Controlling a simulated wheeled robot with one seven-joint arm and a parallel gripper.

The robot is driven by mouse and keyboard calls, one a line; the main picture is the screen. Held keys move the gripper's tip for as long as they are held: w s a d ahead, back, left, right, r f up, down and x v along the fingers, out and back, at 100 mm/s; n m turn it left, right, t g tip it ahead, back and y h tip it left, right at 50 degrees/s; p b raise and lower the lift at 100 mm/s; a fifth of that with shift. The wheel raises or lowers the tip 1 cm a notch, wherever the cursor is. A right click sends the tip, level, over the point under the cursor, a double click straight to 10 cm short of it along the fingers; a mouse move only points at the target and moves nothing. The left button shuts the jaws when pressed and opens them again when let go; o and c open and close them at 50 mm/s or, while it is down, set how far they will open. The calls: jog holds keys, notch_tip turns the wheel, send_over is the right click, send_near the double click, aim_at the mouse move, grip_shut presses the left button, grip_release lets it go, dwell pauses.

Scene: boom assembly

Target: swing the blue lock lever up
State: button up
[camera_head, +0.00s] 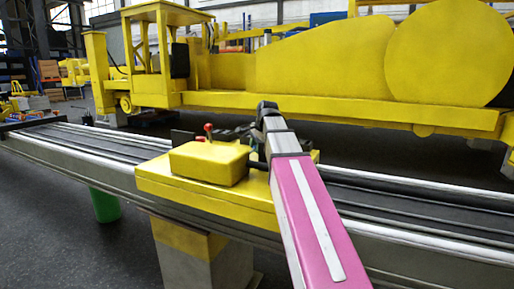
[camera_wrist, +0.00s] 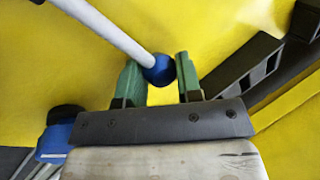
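In the wrist view, a blue ball knob (camera_wrist: 159,70) sits at the end of a pale grey rod (camera_wrist: 105,28) that runs to the upper left; I take this as the blue lock lever. My gripper (camera_wrist: 160,72) has two green fingers, one on each side of the knob. The fingers are apart and the knob fills most of the space between their tips. I cannot tell whether they press on it. In the head view, my arm hides the lever and the gripper.
A yellow block (camera_head: 210,162) with a red-tipped lever (camera_head: 208,128) stands on a yellow carriage (camera_head: 190,192) across long grey rails (camera_head: 80,152). A dark slotted bracket (camera_wrist: 250,68) lies right of my fingers. A large yellow machine (camera_head: 320,62) stands behind.

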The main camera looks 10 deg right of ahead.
aim_at(254, 150)
grip_shut()
jog(key=shift+r, duration=0.1)
jog(key=r+t, duration=0.1)
jog(key=r+t+h, duration=0.1)
jog(key=s+r+t+h, duration=0.1)
jog(key=shift+a+n, duration=0.3)
jog(key=shift+n, duration=0.1)
jog(key=shift+s+a+r+n+t+h, duration=0.1)
jog(key=shift+s+a+r+t+h, duration=0.2)
jog(key=shift+r+t, duration=0.25)
jog(key=shift+s+a+r+n+t+h, duration=0.1)
jog(key=shift+s+r+t+h, duration=0.05)
jog(key=shift+r+t+h, duration=0.3)
jog(key=shift+s+a+r+n+t+h, duration=0.15)
jog(key=shift+s+r+t+h, duration=0.1)
jog(key=shift+r+t, duration=0.3)
